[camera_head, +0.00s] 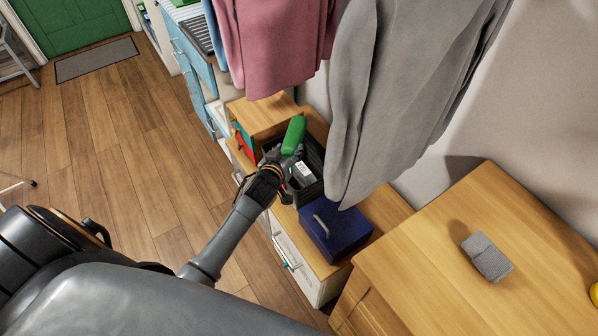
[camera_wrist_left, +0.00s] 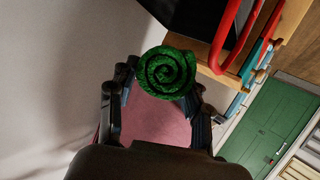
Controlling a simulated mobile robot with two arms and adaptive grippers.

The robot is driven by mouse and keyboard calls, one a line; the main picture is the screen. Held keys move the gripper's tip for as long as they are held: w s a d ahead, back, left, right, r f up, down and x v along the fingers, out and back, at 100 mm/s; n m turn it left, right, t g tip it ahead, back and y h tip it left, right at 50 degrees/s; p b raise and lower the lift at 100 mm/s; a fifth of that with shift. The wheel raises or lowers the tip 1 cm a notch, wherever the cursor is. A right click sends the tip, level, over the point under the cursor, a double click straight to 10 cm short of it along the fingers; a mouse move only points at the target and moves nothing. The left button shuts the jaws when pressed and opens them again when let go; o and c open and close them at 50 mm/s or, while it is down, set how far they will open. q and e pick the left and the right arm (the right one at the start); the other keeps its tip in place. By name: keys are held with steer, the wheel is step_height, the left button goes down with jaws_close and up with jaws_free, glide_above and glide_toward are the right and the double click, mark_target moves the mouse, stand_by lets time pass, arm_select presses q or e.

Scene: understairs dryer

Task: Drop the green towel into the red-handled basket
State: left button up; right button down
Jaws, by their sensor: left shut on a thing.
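The green towel (camera_head: 294,135) is a tight roll, and its spiral end (camera_wrist_left: 167,73) faces the left wrist view. My left gripper (camera_head: 286,158) is shut on it and holds it over or near a dark open basket (camera_head: 318,152) on the wooden cabinet. The wrist view shows a bright red handle (camera_wrist_left: 228,38) beside a dark basket wall (camera_wrist_left: 190,18), to the upper right of the towel. In the head view a red part (camera_head: 245,150) shows left of the dark basket. My arm hides part of the basket. My right gripper is not in view.
A navy box (camera_head: 335,228) with a grey handle stands in front of the dark basket. Grey (camera_head: 385,90) and pink (camera_head: 272,45) garments hang close to the basket. A folded grey cloth (camera_head: 487,257) lies on the right-hand wooden top. The floor at left is mostly clear.

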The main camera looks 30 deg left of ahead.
arm_select(q)
steer(key=shift+f, duration=0.55)
steer(key=o, duration=0.8)
steer(key=shift+r, duration=0.1)
steer(key=o, duration=0.5)
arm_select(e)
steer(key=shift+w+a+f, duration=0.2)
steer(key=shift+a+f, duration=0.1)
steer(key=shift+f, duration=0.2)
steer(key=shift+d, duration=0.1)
arm_select(q)
steer(key=v, duration=1.2)
